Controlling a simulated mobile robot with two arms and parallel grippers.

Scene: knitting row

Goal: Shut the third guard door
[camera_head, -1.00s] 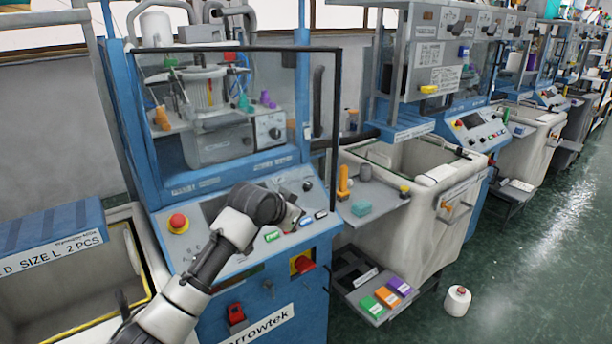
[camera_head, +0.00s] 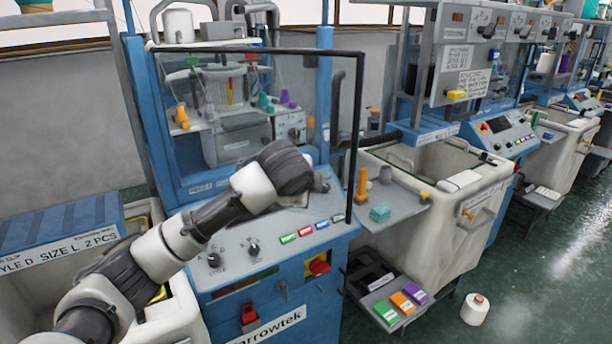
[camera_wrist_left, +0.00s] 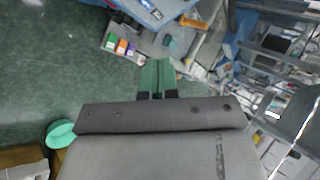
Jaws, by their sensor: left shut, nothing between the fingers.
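The nearest blue knitting machine has a clear guard door with a thin black frame (camera_head: 357,135). Its free right edge stands out in front of the blue right post, so the door looks ajar. Whether it is the third door in the row, I cannot tell. My left arm reaches across the machine's control panel, with its wrist in front of the door's lower part. My left gripper's green fingers are together and empty in the left wrist view (camera_wrist_left: 157,76). In the head view the fingertips are hidden behind the wrist, so contact with the door cannot be told. My right gripper is out of view.
A side shelf (camera_head: 403,207) holds an orange tool and a teal block. Below it is a tray with coloured boxes (camera_head: 402,302). A pale bin (camera_head: 440,235) stands right of the machine. Open floor lies further right.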

